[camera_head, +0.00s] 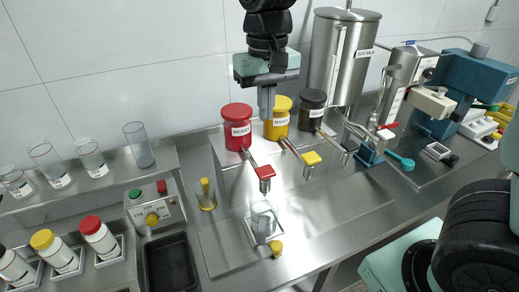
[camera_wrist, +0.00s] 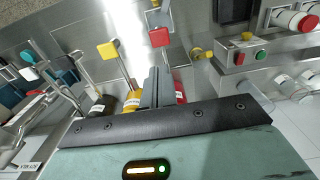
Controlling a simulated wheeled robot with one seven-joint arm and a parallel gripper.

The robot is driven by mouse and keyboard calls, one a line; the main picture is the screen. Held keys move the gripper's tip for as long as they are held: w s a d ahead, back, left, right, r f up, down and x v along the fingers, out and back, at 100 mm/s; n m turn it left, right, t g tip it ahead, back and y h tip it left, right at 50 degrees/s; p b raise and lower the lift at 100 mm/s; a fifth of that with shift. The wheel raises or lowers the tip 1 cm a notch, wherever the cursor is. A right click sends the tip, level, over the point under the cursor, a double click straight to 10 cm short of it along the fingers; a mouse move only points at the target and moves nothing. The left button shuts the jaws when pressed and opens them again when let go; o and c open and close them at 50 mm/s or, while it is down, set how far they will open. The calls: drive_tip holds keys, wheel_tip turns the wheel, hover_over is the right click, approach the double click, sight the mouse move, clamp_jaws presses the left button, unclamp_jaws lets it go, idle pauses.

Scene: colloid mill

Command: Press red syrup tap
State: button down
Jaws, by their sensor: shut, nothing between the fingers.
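The red syrup canister (camera_head: 237,130) stands on the steel counter, and its red tap (camera_head: 265,173) sticks out in front on a metal spout. The red tap also shows in the wrist view (camera_wrist: 159,38), just beyond the fingertips. A clear glass (camera_head: 263,222) stands on a small square plate below the red tap. My gripper (camera_head: 267,114) is shut and empty, pointing down between the red canister and the yellow canister (camera_head: 277,120). It is above and behind the red tap, apart from it. In the wrist view the shut fingers (camera_wrist: 156,72) cover part of the red canister.
A yellow tap (camera_head: 312,159) and a black canister (camera_head: 312,108) stand to the right. A tall steel tank (camera_head: 340,60) is behind them. A button box (camera_head: 155,206), bottles and glasses are at left. The counter front is mostly clear.

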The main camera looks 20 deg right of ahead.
sight(265, 170)
drive_tip(key=shift+f, duration=0.1)
wheel_tip(265, 170, down, 14)
drive_tip(key=p, duration=0.4)
drive_tip(key=shift+s, duration=0.1)
idle(0.5)
